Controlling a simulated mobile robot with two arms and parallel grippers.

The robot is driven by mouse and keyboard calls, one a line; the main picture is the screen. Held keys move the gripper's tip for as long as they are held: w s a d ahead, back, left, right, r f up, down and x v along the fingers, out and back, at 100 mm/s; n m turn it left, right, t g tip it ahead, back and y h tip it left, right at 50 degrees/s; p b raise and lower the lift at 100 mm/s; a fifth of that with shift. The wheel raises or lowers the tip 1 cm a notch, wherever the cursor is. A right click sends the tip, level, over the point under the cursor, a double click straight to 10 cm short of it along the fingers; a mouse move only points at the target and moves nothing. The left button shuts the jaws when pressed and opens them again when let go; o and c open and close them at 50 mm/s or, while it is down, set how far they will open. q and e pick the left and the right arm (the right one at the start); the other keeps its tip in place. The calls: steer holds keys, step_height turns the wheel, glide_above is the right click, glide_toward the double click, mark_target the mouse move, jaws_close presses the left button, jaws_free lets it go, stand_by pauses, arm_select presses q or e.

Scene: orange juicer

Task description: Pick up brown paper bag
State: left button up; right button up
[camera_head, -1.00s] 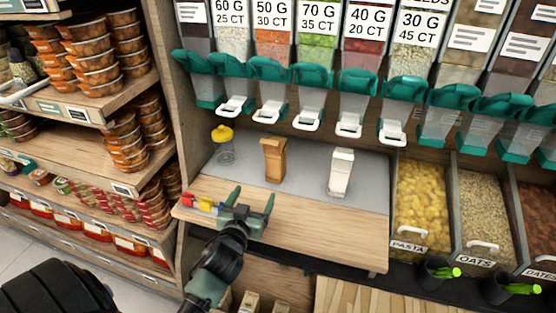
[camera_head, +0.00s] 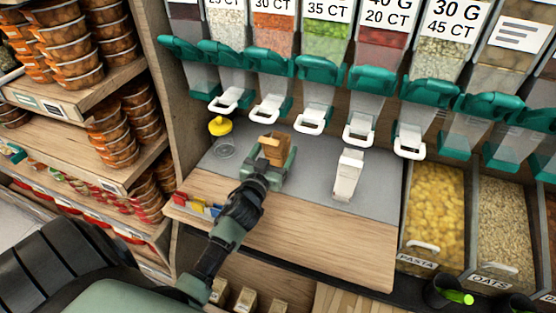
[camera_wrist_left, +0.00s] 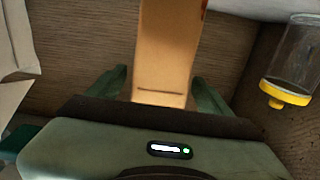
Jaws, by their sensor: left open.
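The brown paper bag (camera_head: 274,146) stands upright on the grey mat (camera_head: 322,172) of the wooden counter. My left gripper (camera_head: 271,160) reaches in from the front, open, with one finger on each side of the bag. In the left wrist view, the bag (camera_wrist_left: 165,50) stands between the two fingers of my left gripper (camera_wrist_left: 160,82). Gaps show on both sides of it there. The lower part of the bag is hidden behind the gripper in the head view. My right gripper is not in view.
A clear jar with a yellow lid (camera_head: 220,126) stands left of the bag. A white bag (camera_head: 347,175) stands to its right. Dispensers with white handles (camera_head: 270,109) hang above the counter. Small coloured items (camera_head: 198,205) lie at the counter's left front. The front right is clear.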

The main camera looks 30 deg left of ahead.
mark_target(282, 141)
arm_select(q)
steer(key=x, duration=0.4)
steer(key=shift+f, duration=0.2)
jaws_close()
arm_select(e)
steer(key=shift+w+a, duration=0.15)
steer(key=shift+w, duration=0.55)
arm_select(q)
steer(key=shift+r, duration=0.1)
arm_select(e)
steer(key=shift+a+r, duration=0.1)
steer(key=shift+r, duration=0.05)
